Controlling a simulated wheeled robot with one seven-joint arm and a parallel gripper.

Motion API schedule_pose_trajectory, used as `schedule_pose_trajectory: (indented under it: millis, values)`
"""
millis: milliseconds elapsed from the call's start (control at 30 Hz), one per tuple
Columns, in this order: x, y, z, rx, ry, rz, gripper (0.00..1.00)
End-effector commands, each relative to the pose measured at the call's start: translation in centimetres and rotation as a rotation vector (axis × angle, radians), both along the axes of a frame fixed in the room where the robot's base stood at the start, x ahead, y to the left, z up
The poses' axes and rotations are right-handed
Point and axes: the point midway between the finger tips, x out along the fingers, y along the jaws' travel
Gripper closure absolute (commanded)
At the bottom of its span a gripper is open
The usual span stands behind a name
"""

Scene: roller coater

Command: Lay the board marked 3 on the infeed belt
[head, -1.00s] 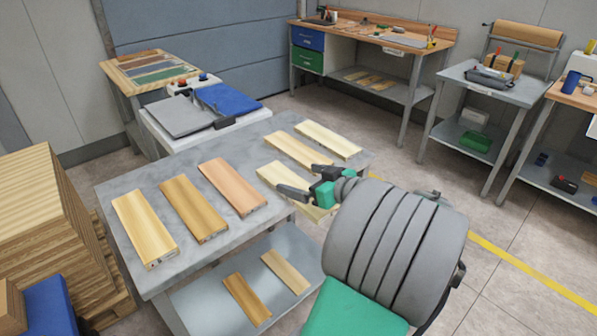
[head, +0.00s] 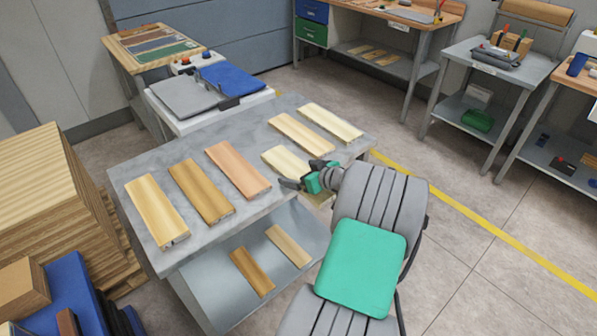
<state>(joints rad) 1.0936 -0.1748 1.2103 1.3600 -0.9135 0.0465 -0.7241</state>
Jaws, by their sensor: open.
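Several wooden boards lie flat on the grey table (head: 140,170). On its left half are a yellow board (head: 157,209), a brown board (head: 200,190) and a pinkish board (head: 238,169). On its right half are three pale boards: a near one (head: 283,160), a middle one (head: 300,132) and a far one (head: 330,121). Small dark marks on some end faces are too small to read, so I cannot tell which is 3. My gripper (head: 302,174) is open and empty at the near end of the near pale board, partly hiding it. I cannot identify an infeed belt.
Two more boards (head: 252,270) lie on the lower shelf. A white unit with grey and blue pads (head: 225,80) stands behind the table. A stack of wood (head: 50,200) is at the left. Workbenches (head: 495,65) stand at the back right. Floor at the right is clear.

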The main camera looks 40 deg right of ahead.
Motion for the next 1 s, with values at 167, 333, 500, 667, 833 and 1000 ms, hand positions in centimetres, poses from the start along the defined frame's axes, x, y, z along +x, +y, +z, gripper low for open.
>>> schedule_pose_trajectory:
  millis: [167, 333, 500, 667, 833, 1000]
  values:
    - [-0.04, -0.03, 0.0, 0.0, 0.0, -0.001, 0.02]
    - [-0.05, -0.03, 0.01, 0.0, 0.0, -0.001, 0.16]
    - [-0.07, -0.04, 0.02, 0.0, 0.0, -0.001, 0.3]
    - [-0.07, -0.04, 0.02, 0.0, 0.0, -0.001, 0.43]
    - [-0.07, -0.04, 0.02, 0.0, 0.0, -0.001, 0.57]
    - [-0.07, -0.04, 0.02, 0.0, 0.0, -0.001, 0.71]
